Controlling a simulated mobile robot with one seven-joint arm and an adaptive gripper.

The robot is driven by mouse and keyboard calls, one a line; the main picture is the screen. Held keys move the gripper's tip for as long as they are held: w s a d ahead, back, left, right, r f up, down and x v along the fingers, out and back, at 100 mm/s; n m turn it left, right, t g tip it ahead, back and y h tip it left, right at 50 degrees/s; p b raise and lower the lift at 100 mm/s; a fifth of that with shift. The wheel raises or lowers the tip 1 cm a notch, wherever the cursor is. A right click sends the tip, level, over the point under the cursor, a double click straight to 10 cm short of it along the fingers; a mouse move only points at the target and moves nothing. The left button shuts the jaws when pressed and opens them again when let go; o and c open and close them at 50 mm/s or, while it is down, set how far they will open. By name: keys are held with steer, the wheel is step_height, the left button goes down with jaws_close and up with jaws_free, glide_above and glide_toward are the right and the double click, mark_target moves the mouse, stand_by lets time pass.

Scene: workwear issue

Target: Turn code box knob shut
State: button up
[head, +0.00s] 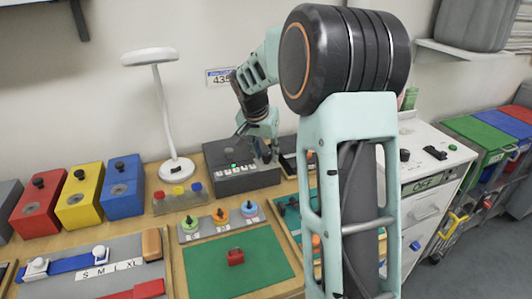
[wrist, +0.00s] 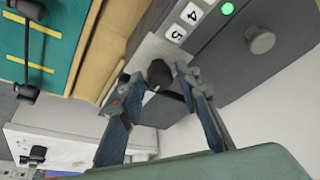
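The code box (head: 224,155) is a dark grey box on the table beside the lamp, with a lit green lamp and a row of white keys on its front. In the wrist view the code box (wrist: 222,62) shows keys 4 and 5, the green lamp and a round grey knob (wrist: 262,40) on its top. A black knob (wrist: 159,73) stands past key 5, on the pale front panel. My gripper (wrist: 158,75) is open, with a finger on either side of the black knob and visible gaps. In the head view my gripper (head: 266,158) is at the box's right end, partly hiding it.
A white desk lamp (head: 175,168) stands left of the code box. A panel of coloured buttons (head: 180,198) and a green mat (head: 236,265) lie in front. A dark-framed teal board (head: 290,212) is to the right, partly behind my arm.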

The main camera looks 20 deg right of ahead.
jaws_close()
steer(key=n, duration=0.1)
steer(key=n+y+p, duration=0.1)
steer(key=n, duration=0.1)
steer(key=shift+s+d+r+t, duration=0.1)
steer(key=shift+d+r+t, duration=0.05)
steer(key=shift+t, duration=0.25)
steer(key=n+y+p, duration=0.1)
steer(key=n+p, duration=0.2)
steer(key=n, duration=0.1)
steer(key=shift+d+y+p, duration=0.15)
steer(key=shift+y+p, duration=0.15)
steer(key=shift+y, duration=0.1)
steer(key=n+y+p, duration=0.1)
steer(key=n, duration=0.1)
steer(key=n+p, duration=0.1)
steer(key=n, duration=0.2)
steer(key=shift+d+y, duration=0.1)
steer(key=shift+y, duration=0.3)
steer(key=n, duration=0.2)
steer(key=n+y+p, duration=0.1)
steer(key=n, duration=0.2)
steer(key=shift+g+y+p, duration=0.3)
steer(key=shift+g, duration=0.1)
